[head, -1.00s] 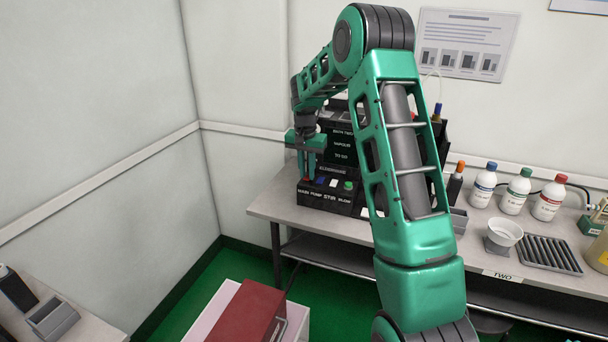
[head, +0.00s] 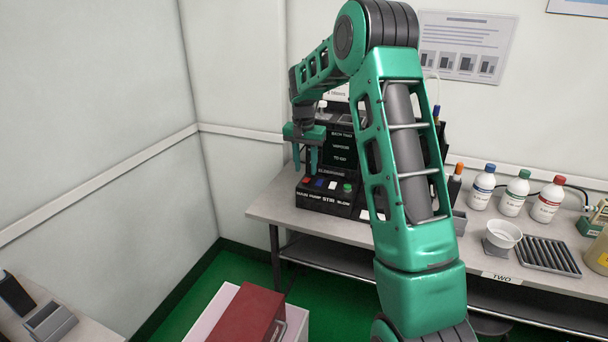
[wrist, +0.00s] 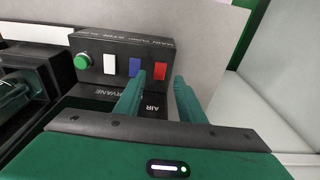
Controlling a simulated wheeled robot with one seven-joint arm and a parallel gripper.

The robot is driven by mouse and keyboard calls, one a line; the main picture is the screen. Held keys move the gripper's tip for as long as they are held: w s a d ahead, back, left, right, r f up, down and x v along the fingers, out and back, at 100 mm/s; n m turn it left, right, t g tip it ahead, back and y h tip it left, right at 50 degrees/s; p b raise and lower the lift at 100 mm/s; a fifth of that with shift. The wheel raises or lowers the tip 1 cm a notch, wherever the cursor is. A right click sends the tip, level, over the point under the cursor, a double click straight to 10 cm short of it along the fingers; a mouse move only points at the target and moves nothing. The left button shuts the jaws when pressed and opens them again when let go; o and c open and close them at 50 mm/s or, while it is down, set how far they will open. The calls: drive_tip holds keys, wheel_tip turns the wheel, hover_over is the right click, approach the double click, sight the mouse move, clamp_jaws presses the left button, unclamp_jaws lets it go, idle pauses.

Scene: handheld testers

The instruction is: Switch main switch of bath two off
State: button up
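The black control box (head: 325,207) of bath two stands on the bench, with a red switch (head: 306,180) at its left end, then a blue switch, a white switch and a green round button. The label under the red switch reads MAIN. The wrist view shows the box upside down, with the red switch (wrist: 159,71) at the right. My gripper (head: 305,170) is above the box's left end, fingers apart and empty. In the wrist view the red switch appears between the fingertips (wrist: 160,80), beyond them. I cannot tell which way the switch is tipped.
The black bath unit (head: 342,150), labelled BATH TWO, rises behind the box. To the right on the bench (head: 470,236) are several capped bottles, a white bowl (head: 503,233) and a ribbed tray (head: 548,254). A red case (head: 247,315) is low in front. The wall is close on the left.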

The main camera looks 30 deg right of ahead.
wheel_tip(320, 180, up, 7)
drive_tip(key=shift+s+a, duration=0.3)
drive_tip(key=shift+a, duration=0.05)
drive_tip(key=shift+r, duration=0.1)
idle(0.3)
